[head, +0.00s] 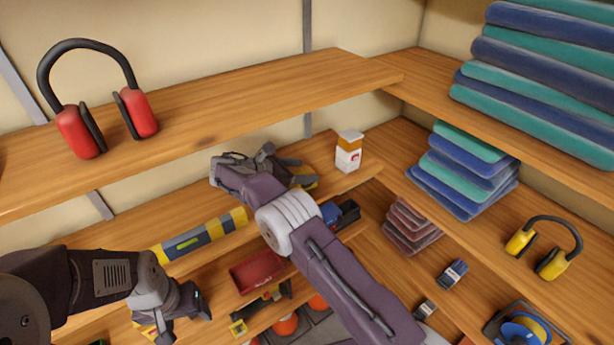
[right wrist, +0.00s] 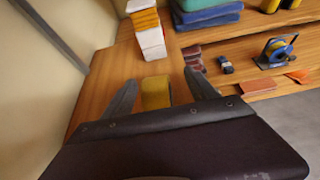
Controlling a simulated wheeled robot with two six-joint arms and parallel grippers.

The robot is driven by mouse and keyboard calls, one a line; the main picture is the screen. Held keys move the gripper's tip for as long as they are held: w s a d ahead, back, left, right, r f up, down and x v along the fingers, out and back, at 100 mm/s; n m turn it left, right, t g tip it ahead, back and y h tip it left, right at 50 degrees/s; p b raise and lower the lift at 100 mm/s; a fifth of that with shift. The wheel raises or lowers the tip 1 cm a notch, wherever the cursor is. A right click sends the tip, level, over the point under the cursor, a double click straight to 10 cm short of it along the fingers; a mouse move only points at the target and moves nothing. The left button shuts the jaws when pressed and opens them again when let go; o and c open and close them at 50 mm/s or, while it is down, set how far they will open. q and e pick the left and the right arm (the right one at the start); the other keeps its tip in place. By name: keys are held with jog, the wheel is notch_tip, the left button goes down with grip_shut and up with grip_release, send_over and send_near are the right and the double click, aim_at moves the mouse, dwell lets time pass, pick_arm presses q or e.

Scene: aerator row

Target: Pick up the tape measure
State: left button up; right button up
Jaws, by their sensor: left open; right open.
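The tape measure, a small yellow block-like item (right wrist: 156,92), lies on a wooden shelf in the right wrist view. It sits between the two spread fingers of my right gripper (right wrist: 158,90), with visible gaps on both sides. In the head view my right gripper (head: 290,167) is over the middle shelf, and only a bit of the yellow item (head: 309,181) shows beside it; the rest is hidden. My left gripper (head: 190,310) is open at the lower left, well away from it.
An upper shelf (head: 210,125) holding red earmuffs (head: 142,112) is above my right gripper. Folded cloths (head: 465,165) are stacked at right.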

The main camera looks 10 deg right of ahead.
aim_at(312, 170)
jog(key=w+p, duration=0.1)
jog(key=w+d+f+p, duration=0.1)
jog(key=p, duration=0.1)
jog(key=x, duration=0.2)
jog(key=shift+w+d+f+p, duration=0.1)
jog(key=shift+d+f+p, duration=0.05)
jog(key=shift+f+p, duration=0.25)
jog(key=shift+s+d, duration=0.35)
jog(key=shift+d, duration=0.15)
jog(key=shift+c, duration=0.6)
jog(key=shift+a, duration=0.1)
jog(key=c, duration=0.5)
jog(key=shift+w+a+f, duration=0.1)
jog(key=shift+w+a, duration=0.1)
jog(key=shift+a, duration=0.05)
grip_shut()
pick_arm(q)
jog(key=r, duration=0.3)
jog(key=shift+w+a+r, duration=0.25)
jog(key=shift+w+a, duration=0.15)
pick_arm(e)
jog(key=shift+d, duration=0.1)
